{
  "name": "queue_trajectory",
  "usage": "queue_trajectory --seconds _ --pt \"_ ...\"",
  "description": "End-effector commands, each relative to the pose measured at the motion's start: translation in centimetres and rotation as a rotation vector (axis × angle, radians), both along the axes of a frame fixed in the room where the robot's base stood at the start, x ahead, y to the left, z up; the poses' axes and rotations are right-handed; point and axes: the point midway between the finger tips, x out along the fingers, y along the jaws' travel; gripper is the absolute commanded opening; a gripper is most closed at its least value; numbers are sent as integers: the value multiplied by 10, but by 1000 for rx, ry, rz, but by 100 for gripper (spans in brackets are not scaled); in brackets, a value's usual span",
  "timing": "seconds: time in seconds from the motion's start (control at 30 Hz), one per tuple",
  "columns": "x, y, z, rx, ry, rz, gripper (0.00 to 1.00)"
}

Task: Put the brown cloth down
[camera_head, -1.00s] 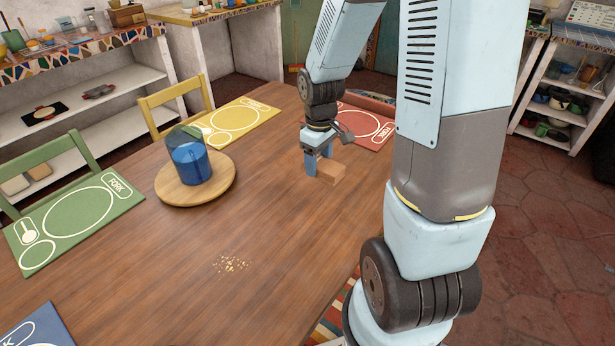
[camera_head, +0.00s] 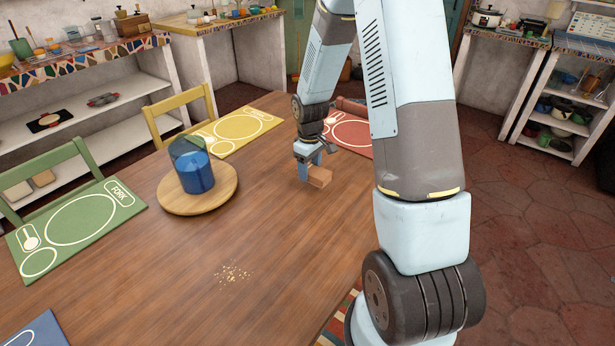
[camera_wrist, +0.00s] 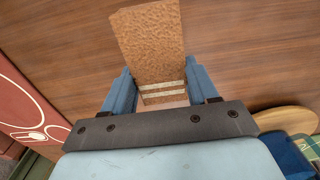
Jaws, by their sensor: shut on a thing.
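The brown cloth (camera_head: 319,178) is a small folded block at the far part of the wooden table, near the red placemat. My gripper (camera_head: 310,172) is shut on it. In the wrist view the cloth (camera_wrist: 152,42) lies between the two blue fingers of my gripper (camera_wrist: 160,92) and sticks out beyond them, with pale stripes at its near edge. The cloth is at or just above the tabletop; I cannot tell whether it touches.
A blue jug (camera_head: 196,178) stands on a round wooden board (camera_head: 225,197) to the left. Crumbs (camera_head: 232,273) lie on the table's near part. Green (camera_head: 112,222), yellow (camera_head: 268,117) and red (camera_head: 357,143) placemats lie along the edges. The middle of the table is clear.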

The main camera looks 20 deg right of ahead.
Motion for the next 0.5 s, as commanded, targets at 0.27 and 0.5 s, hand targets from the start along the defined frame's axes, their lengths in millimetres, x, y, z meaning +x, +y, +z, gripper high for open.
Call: queue_trajectory --seconds 0.27,0.5 --pt "10 0 -12 -1 1 0 25" --pt "13 0 -39 0 3 0 25"
